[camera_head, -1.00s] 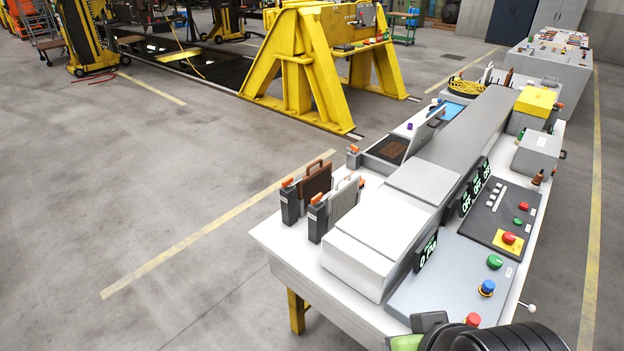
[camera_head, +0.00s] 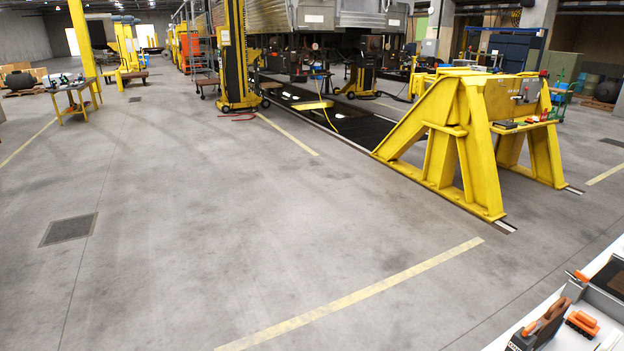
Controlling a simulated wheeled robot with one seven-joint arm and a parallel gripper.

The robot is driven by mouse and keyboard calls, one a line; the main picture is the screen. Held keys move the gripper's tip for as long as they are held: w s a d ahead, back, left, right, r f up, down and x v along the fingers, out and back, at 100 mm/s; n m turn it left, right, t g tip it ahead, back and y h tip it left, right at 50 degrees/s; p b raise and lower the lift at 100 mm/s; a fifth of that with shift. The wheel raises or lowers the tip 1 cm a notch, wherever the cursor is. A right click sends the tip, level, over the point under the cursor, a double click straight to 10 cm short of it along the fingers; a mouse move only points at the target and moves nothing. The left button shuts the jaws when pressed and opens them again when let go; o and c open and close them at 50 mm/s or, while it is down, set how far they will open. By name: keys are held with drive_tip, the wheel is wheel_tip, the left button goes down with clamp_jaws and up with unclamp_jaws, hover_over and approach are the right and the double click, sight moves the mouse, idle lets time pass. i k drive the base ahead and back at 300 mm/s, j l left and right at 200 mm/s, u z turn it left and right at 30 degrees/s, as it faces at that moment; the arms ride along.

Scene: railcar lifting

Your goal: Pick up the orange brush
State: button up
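A small orange item (camera_head: 582,323) with a ridged or bristled edge lies on the white bench top (camera_head: 612,318) at the bottom right corner. It looks like the orange brush, but it is too small to be sure. A dark block with an orange and brown top (camera_head: 541,327) stands just left of it, apart from it or nearly so. Most of the bench is cut off by the frame's edge. My gripper is not in view.
A yellow steel stand (camera_head: 465,140) is at the right, behind the bench. A small work table (camera_head: 72,95) stands far left. A lifting column (camera_head: 235,60) and a railcar (camera_head: 330,18) are at the back. The grey floor (camera_head: 240,220) in the middle is clear.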

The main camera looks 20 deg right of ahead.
sight(582, 321)
drive_tip(key=i+z, duration=0.3)
drive_tip(key=i, duration=0.2)
drive_tip(key=i+j+z, duration=0.1)
drive_tip(key=i+z, duration=0.15)
drive_tip(key=i, duration=0.3)
drive_tip(key=i+j+z, duration=0.3)
drive_tip(key=i, duration=0.2)
drive_tip(key=i+l+z, duration=0.25)
drive_tip(key=z, duration=0.2)
drive_tip(key=i+l+z, duration=0.15)
drive_tip(key=i+z, duration=0.6)
drive_tip(key=z, duration=0.15)
drive_tip(key=i+z, duration=0.45)
drive_tip(key=i+j+z, duration=0.25)
drive_tip(key=z, duration=0.2)
drive_tip(key=i+l+z, duration=0.25)
drive_tip(key=i, duration=0.25)
drive_tip(key=i+l+z, duration=0.1)
drive_tip(key=i+z, duration=0.2)
drive_tip(key=i, duration=0.25)
